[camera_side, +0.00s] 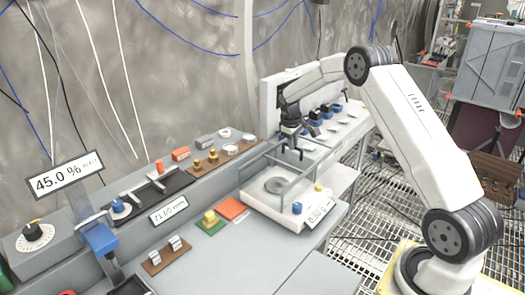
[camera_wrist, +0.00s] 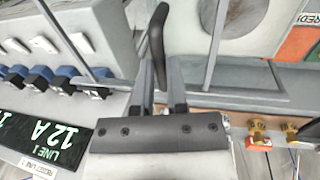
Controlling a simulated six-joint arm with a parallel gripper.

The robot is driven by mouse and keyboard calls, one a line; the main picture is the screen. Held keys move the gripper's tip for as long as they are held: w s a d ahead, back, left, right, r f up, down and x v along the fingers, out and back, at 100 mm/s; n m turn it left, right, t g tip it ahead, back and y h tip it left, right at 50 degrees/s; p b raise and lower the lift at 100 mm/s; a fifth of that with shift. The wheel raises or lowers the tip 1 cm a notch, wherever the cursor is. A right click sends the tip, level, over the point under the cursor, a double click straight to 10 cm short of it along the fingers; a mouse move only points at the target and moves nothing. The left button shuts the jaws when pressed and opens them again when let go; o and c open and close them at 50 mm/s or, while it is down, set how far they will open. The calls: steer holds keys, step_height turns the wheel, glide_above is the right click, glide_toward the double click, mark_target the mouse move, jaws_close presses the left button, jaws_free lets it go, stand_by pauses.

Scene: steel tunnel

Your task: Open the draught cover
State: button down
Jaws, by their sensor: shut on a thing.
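The draught cover (camera_side: 262,165) is a clear box with thin grey bars over the balance (camera_side: 262,208) and its round grey pan (camera_side: 277,185). My gripper (camera_side: 293,152) is at the cover's top, toward the back. In the wrist view my gripper (camera_wrist: 158,88) is shut on a dark curved handle (camera_wrist: 157,35) that stands between its fingers. Grey bars of the cover (camera_wrist: 216,45) and part of the pan (camera_wrist: 236,15) show beyond. The side view does not clearly show the handle, and I cannot tell how far the cover is raised.
Brass weights (camera_side: 212,157) stand on the ledge behind.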

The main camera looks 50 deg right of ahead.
mark_target(298, 153)
steer(key=shift+d, duration=2.8)
steer(key=c, duration=0.6)
jaws_free()
steer(key=shift+c, duration=0.2)
steer(key=shift+a+r, duration=0.1)
step_height(298, 153, up, 8)
steer(key=a, duration=0.1)
steer(key=shift+a+f, duration=0.25)
